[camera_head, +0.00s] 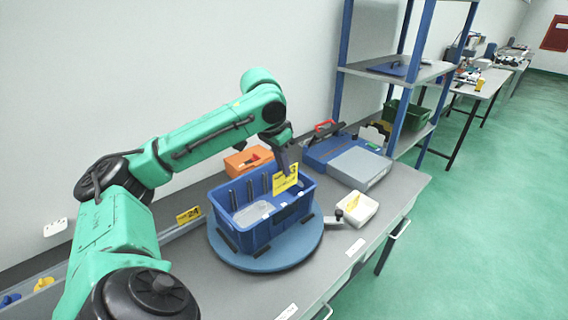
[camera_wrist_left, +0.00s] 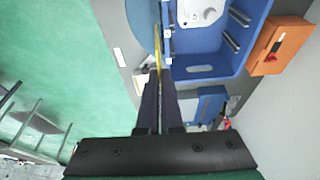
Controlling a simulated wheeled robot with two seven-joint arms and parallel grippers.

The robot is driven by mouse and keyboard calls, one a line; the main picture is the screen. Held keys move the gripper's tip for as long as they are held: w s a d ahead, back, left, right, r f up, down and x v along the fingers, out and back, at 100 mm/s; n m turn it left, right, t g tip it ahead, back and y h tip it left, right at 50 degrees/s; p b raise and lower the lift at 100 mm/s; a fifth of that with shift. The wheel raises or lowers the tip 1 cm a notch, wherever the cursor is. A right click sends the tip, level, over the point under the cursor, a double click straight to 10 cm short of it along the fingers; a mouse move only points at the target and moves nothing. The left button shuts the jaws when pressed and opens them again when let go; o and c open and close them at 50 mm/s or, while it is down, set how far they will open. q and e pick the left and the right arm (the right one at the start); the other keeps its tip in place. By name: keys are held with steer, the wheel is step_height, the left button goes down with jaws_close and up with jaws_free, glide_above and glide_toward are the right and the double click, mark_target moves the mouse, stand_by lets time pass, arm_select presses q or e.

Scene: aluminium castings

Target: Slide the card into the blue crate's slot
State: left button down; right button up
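The blue crate (camera_head: 262,236) stands on a round blue turntable on the bench. It also shows in the left wrist view (camera_wrist_left: 228,62). My left gripper (camera_head: 286,170) is shut on the yellow card (camera_head: 284,183) and holds it upright at the crate's right side, near the rim. In the left wrist view my gripper (camera_wrist_left: 160,78) holds the card (camera_wrist_left: 158,44) edge-on, beside the crate's outer wall with its small light fittings. I cannot tell whether the card touches the slot. My right gripper is in neither view.
A small white tray (camera_head: 344,217) with a yellow piece stands right of the turntable (camera_head: 290,256). An orange bin (camera_head: 238,165) and a blue-grey case (camera_head: 358,168) stand behind. A yellow label marked 24 (camera_head: 188,215) is at left. The bench front is mostly clear.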

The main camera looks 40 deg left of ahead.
mark_target(284, 179)
arm_select(q)
steer(key=b+x, duration=0.1)
steer(key=x, duration=0.1)
steer(key=a+b+x, duration=0.1)
steer(key=x, duration=0.1)
steer(key=b+x, duration=0.1)
steer(key=x, duration=0.1)
steer(key=shift+s+a+f+b, duration=0.1)
steer(key=shift+a+f+b, duration=0.15)
steer(key=shift+b, duration=0.15)
steer(key=shift+f, duration=0.35)
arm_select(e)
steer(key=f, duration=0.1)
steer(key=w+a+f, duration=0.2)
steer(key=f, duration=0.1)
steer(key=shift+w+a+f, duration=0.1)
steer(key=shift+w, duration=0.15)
arm_select(q)
steer(key=shift+s+d+r, duration=0.1)
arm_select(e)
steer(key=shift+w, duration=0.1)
